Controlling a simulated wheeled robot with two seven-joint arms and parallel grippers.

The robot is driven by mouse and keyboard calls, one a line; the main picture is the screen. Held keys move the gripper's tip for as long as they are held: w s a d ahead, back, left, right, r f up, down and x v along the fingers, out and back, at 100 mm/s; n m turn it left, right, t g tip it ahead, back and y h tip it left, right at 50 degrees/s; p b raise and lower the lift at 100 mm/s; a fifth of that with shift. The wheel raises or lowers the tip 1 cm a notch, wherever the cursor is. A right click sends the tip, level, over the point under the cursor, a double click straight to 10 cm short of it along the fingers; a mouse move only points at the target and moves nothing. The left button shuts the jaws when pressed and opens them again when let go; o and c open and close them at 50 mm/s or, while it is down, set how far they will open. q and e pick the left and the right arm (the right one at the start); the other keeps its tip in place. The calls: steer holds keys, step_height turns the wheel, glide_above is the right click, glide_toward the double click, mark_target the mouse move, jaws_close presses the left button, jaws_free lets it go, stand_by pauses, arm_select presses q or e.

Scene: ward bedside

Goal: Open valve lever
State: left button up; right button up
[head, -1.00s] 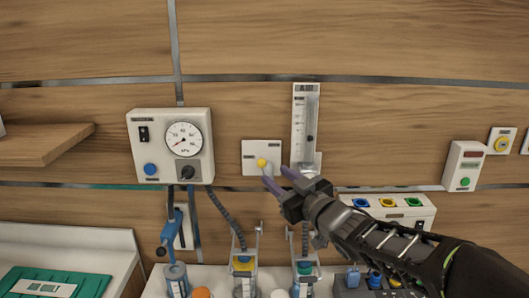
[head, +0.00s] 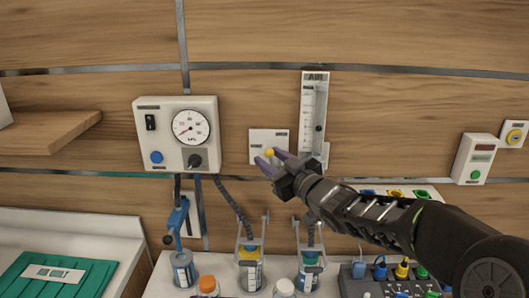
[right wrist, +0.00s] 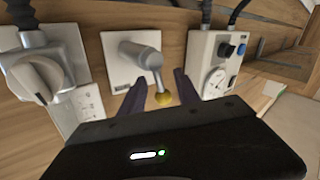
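The valve lever (right wrist: 154,62) is a grey arm ending in a yellow ball knob (head: 269,152). It sits on a square white wall plate (head: 256,139); the knob also shows in the right wrist view (right wrist: 164,99). My right gripper (head: 268,158) is at the knob. In the right wrist view its two dark purple fingers (right wrist: 160,82) are apart, one on each side of the lever's knob end. I see no clear contact. The gripper's near edge and finger roots are hidden behind its dark body. My left gripper is not in view.
A gauge box (head: 176,133) with a dial is on the wall to the left. A clear flowmeter (head: 313,115) stands close on the right, behind the gripper. Below are jars (head: 250,272) with hoses and a socket strip (head: 430,188). The wall above is free.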

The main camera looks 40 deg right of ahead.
mark_target(270, 158)
steer(key=shift+w+p, duration=0.3)
steer(key=shift+w, duration=1.25)
steer(key=shift+c, duration=0.5)
steer(key=c, duration=0.7)
jaws_close()
